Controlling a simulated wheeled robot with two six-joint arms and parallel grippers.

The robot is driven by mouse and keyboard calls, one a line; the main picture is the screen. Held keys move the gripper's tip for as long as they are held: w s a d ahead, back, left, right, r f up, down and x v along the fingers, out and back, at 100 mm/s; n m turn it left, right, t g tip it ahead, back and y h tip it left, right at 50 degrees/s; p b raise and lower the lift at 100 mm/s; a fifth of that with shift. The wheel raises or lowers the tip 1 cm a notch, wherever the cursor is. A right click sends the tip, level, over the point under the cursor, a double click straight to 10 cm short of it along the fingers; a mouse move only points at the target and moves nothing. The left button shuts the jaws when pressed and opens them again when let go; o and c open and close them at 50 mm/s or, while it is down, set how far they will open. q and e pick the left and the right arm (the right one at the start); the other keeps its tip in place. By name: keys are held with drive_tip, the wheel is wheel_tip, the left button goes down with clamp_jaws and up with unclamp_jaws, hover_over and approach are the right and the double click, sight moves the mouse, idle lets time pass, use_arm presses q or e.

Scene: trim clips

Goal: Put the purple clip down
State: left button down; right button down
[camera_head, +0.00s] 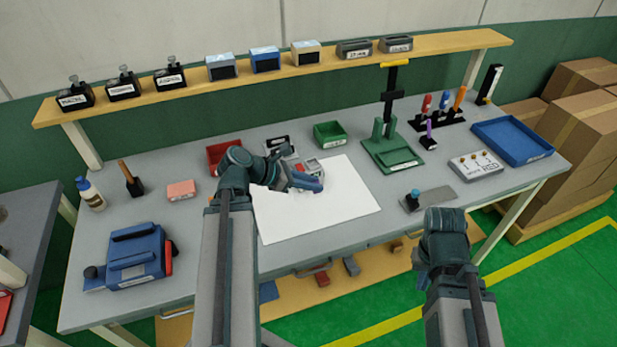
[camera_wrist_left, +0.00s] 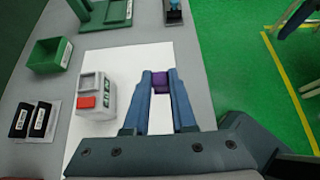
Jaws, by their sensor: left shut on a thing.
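My left gripper (camera_head: 312,182) is over the white sheet in the head view. In the left wrist view its blue fingers (camera_wrist_left: 160,88) are shut on the purple clip (camera_wrist_left: 161,80), which sits between the fingertips. The clip is hidden in the head view. The white sheet (camera_head: 345,205) lies flat on the grey workbench (camera_head: 480,200). How high the clip is above the sheet is hard to tell.
A grey-white device with a red button (camera_wrist_left: 108,100) stands beside the left gripper. A green bin (camera_head: 329,134), a red bin (camera_head: 222,154) and a green press stand (camera_head: 392,150) are behind. A blue tray (camera_head: 512,140) is at right. The sheet's front part is clear.

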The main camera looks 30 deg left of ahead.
use_arm(q)
drive_tip(key=w+d+m+g+h, duration=0.1)
drive_tip(key=d+m, duration=0.1)
drive_tip(key=d, duration=0.9)
drive_tip(key=shift+w+d+g+h, duration=0.3)
drive_tip(key=shift+w+g, duration=0.05)
drive_tip(key=shift+g, duration=0.05)
